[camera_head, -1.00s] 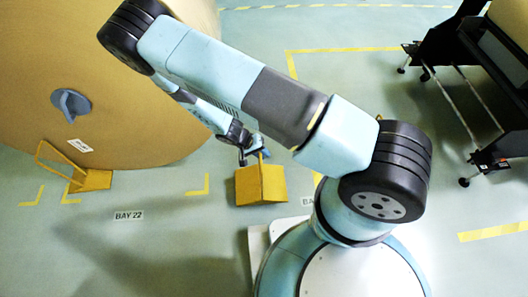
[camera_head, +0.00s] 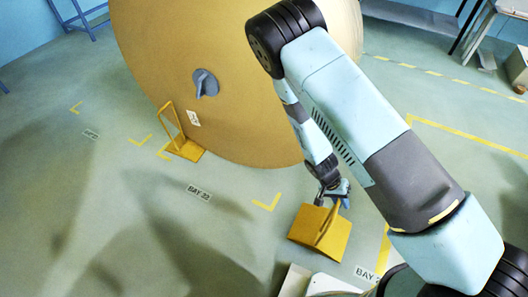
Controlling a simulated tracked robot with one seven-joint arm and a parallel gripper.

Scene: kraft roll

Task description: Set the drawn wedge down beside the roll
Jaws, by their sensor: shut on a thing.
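The big tan roll (camera_head: 235,110) stands on the floor with a grey plug in its end face. The drawn yellow wedge (camera_head: 305,222) is to the right of and in front of the roll, apart from it. My gripper (camera_head: 332,196) is shut on the wedge's upright handle plate. I cannot tell whether the wedge's underside touches the floor. A second yellow wedge (camera_head: 186,150) with an open frame handle sits at the roll's lower left edge. My arm hides the right side of the roll.
Yellow corner marks (camera_head: 267,203) and a BAY 22 label (camera_head: 199,192) are on the green floor. The floor left of the held wedge is clear. A grey cart or bench (camera_head: 490,30) stands at the top right, and a blue stand (camera_head: 80,15) at the top left.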

